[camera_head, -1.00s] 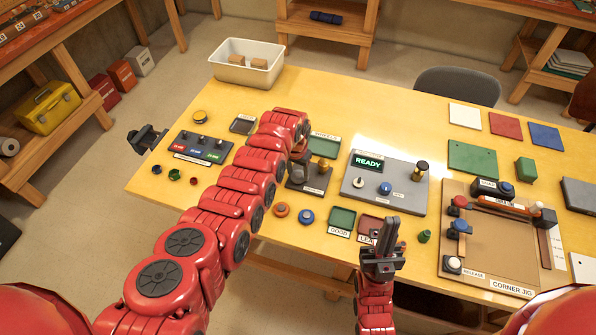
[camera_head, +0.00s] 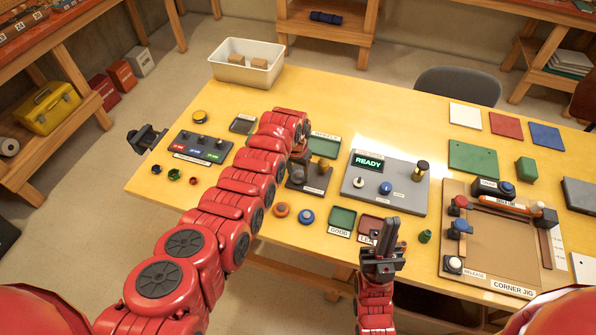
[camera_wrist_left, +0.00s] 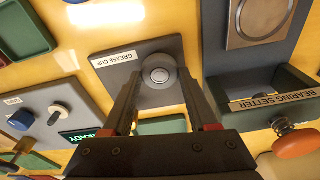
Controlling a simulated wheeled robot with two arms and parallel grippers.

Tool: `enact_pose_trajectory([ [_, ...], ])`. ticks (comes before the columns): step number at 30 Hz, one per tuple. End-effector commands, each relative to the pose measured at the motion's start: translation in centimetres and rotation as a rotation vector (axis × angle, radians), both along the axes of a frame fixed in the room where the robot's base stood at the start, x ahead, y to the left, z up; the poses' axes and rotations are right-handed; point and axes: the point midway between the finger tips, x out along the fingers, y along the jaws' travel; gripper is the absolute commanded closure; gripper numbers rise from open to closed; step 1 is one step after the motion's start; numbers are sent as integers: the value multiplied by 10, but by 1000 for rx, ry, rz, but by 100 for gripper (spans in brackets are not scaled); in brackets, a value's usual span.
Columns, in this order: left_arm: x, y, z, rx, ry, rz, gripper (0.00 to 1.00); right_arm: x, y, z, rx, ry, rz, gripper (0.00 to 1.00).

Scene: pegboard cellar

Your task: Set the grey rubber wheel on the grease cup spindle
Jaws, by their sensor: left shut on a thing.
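The grey rubber wheel (camera_wrist_left: 158,68) is between the fingertips of my left gripper (camera_wrist_left: 159,84) in the left wrist view. My left gripper is shut on the wheel, above the grey grease cup plate (camera_wrist_left: 112,77). A pale round hub shows in the wheel's middle. The wheel covers the spindle, so I cannot tell how far down it sits. In the head view my left arm partly hides the grease cup plate (camera_head: 318,180) and the wheel. My right gripper (camera_head: 386,240) hangs by the table's front edge, away from the plate, with no object visible in it.
The grey READY panel (camera_head: 410,202) stands right of the grease cup plate. A green tray (camera_head: 325,147) is behind it. The bearing setter (camera_wrist_left: 262,92) is close beside my left fingers. Orange and blue rings (camera_head: 307,216) lie in front. The corner jig (camera_head: 500,240) is at right.

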Motion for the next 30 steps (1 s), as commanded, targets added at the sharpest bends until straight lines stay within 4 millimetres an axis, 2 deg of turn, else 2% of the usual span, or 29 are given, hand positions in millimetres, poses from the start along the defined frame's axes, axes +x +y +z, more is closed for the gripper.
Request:
enact_pose_trajectory([
  [12, 0, 0, -2, 0, 0, 0, 96, 0, 0, -3, 0, 0, 0, 100],
  [13, 0, 0, -2, 0, 0, 0, 39, 0, 0, -3, 0, 0, 0, 100],
  [18, 0, 0, -2, 0, 0, 0, 9, 0, 0, -3, 0, 0, 0, 100],
  [19, 0, 0, -2, 0, 0, 0, 6, 0, 0, -3, 0, 0, 0, 100],
  [25, 0, 0, -2, 0, 0, 0, 6, 0, 0, -3, 0, 0, 0, 100],
  [26, 0, 0, -2, 0, 0, 0, 1, 0, 0, -3, 0, 0, 0, 100],
  [30, 0, 0, -2, 0, 0, 0, 0, 0, 0, -3, 0, 0, 0, 100],
])
